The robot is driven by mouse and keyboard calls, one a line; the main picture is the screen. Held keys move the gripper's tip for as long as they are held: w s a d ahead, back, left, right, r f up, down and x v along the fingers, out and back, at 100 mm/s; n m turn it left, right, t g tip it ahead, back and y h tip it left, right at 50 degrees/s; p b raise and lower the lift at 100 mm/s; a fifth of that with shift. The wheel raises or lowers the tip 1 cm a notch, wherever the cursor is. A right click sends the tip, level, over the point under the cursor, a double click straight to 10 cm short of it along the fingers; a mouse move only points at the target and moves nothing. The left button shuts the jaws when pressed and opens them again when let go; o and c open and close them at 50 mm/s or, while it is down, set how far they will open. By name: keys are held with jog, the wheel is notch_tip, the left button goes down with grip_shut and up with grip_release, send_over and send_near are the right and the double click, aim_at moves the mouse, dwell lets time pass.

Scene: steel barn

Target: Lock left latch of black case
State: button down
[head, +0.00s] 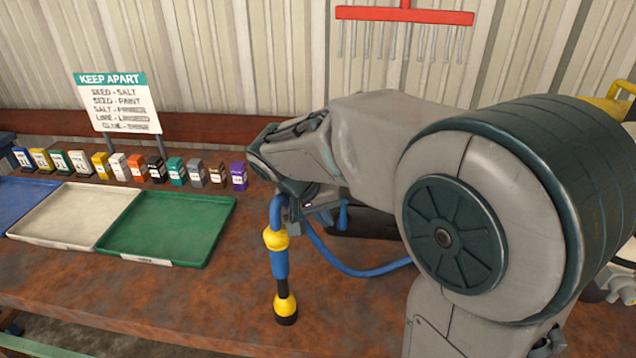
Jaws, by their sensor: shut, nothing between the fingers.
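The black case (372,223) is on the brown bench, behind and under my arm. Only a dark strip of it shows, and its left latch is hidden. My gripper (322,207) is low at the end of my arm, close to the left end of the visible dark strip. Its fingers are small and partly hidden; it appears shut and empty. I cannot tell whether it touches the case.
A blue hose (345,268) with a blue, yellow and black end piece (280,262) is in front of the case. A green tray (165,228), a white tray (65,218) and a row of small boxes (157,170) are at left.

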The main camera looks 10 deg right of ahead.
aim_at(343, 213)
jog(key=w+a+t+h+p, duration=0.1)
jog(key=w+a, duration=0.4)
jog(key=w, duration=0.3)
jog(key=shift+a+r+m, duration=0.15)
jog(key=shift+r+m, duration=0.2)
jog(key=shift+m, duration=0.05)
jog(key=w+d+f+p, duration=0.2)
jog(key=d+f+p, duration=0.2)
jog(key=d+f, duration=0.4)
jog(key=shift+w+d, duration=0.25)
jog(key=shift+d, duration=0.35)
